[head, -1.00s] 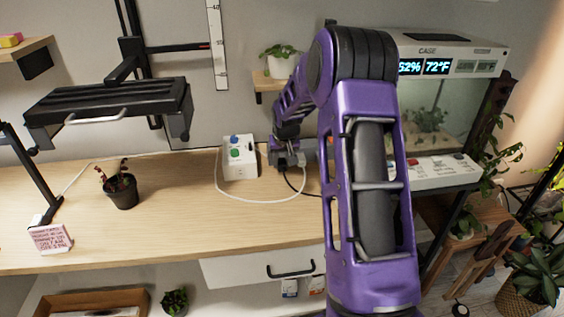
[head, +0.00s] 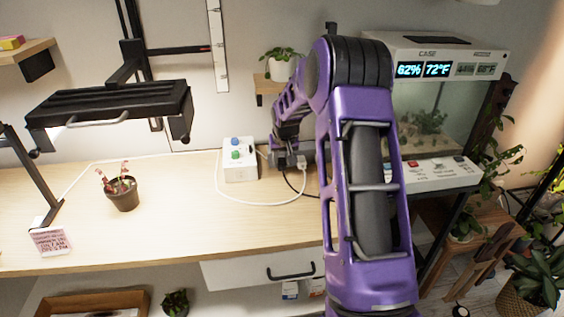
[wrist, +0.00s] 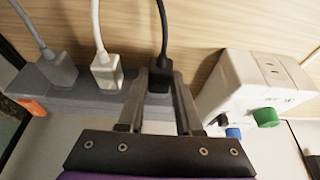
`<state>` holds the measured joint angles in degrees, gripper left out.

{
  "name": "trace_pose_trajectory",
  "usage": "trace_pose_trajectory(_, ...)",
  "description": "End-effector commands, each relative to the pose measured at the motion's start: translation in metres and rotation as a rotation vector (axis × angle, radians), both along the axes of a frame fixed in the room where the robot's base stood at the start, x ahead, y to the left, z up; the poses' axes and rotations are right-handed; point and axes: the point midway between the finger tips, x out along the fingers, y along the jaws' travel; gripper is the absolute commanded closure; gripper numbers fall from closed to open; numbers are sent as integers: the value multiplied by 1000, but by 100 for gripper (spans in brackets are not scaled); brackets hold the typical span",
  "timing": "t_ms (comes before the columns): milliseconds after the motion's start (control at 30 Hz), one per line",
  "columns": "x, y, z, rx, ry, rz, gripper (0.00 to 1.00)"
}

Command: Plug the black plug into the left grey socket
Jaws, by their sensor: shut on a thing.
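The black plug (wrist: 160,80) sits at the grey power strip (wrist: 72,103) in the wrist view, at the end closest to the white box. It looks seated in the socket there, though the fingers hide part of the contact. My gripper (wrist: 160,76) is shut on the plug, one finger on each side. The plug's black cord runs up from it. In the head view my gripper (head: 290,160) is low at the back of the table, right of the white box, and the plug cannot be made out.
A grey plug (wrist: 58,72) and a white plug (wrist: 106,72) stand in the same strip. The white box (head: 240,173) with blue and green knobs is close beside my gripper. A potted plant (head: 122,195) stands under the lamp (head: 110,103). The table's front middle is clear.

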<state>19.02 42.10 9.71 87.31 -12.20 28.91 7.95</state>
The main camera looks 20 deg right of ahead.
Motion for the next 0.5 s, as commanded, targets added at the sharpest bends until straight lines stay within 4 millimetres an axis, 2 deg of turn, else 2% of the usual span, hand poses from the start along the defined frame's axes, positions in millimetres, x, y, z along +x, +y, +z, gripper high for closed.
trace_pose_trajectory(100, 0, 0, 0, 0, 0, 0, 100)
trace_pose_trajectory(133, 0, 0, 0, 0, 0, 0, 64)
trace_pose_trajectory(300, 0, 0, 0, 0, 0, 0, 34)
trace_pose_trajectory(333, 0, 0, 0, 0, 0, 0, 31)
trace_pose_trajectory(500, 0, 0, 0, 0, 0, 0, 31)
